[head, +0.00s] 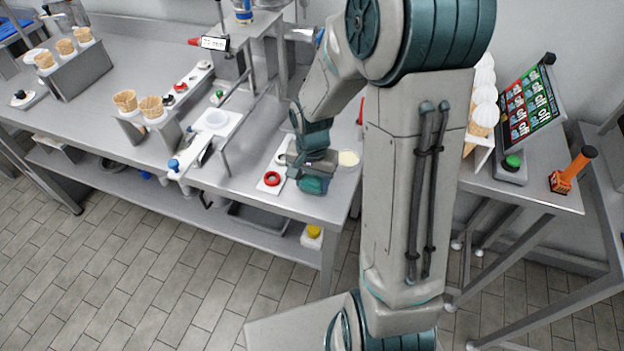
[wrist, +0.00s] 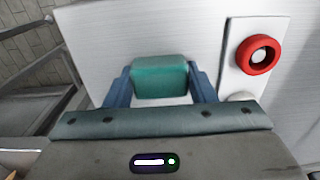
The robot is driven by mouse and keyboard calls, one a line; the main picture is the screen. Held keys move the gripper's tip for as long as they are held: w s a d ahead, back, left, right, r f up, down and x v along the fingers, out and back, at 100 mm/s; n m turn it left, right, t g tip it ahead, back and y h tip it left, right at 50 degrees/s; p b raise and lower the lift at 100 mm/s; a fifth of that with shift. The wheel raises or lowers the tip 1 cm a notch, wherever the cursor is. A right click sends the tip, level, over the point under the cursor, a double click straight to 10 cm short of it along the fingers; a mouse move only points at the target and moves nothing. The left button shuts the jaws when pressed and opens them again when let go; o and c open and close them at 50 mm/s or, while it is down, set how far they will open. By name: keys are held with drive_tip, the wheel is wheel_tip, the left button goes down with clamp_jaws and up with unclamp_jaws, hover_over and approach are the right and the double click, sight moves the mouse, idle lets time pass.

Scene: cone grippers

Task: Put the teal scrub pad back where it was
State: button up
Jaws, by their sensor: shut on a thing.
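The teal scrub pad (wrist: 160,77) is between the two blue fingers of my gripper (wrist: 160,84) in the wrist view. The fingers touch it on both sides, and my gripper is shut on it. Bare metal worktop shows beyond the pad; I cannot tell whether the pad touches it. In the head view my gripper (head: 312,163) is low over the right end of the long metal bench (head: 245,160). There I cannot clearly tell the pad from the teal parts of my arm.
A white plate with a red ring (head: 271,179) lies just left of my gripper; the red ring also shows in the wrist view (wrist: 259,54). A round cream-topped container (head: 348,158) stands to the right. Cone holders (head: 148,122) stand farther left. The bench's front edge is close.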

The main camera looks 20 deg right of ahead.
sight(312, 180)
drive_tip(key=o, duration=0.9)
drive_tip(key=shift+o, duration=0.2)
drive_tip(key=shift+r, duration=0.1)
wheel_tip(312, 180, up, 11)
drive_tip(key=s+r+n+t, duration=0.1)
drive_tip(key=s+r+n, duration=0.2)
drive_tip(key=s, duration=0.4)
drive_tip(key=s+r+n+t, duration=0.2)
drive_tip(key=s+r+n, duration=0.1)
drive_tip(key=s, duration=0.4)
drive_tip(key=shift+s+n+p, duration=0.15)
drive_tip(key=shift+n+p, duration=0.15)
drive_tip(key=shift+n, duration=0.3)
drive_tip(key=shift+r, duration=0.1)
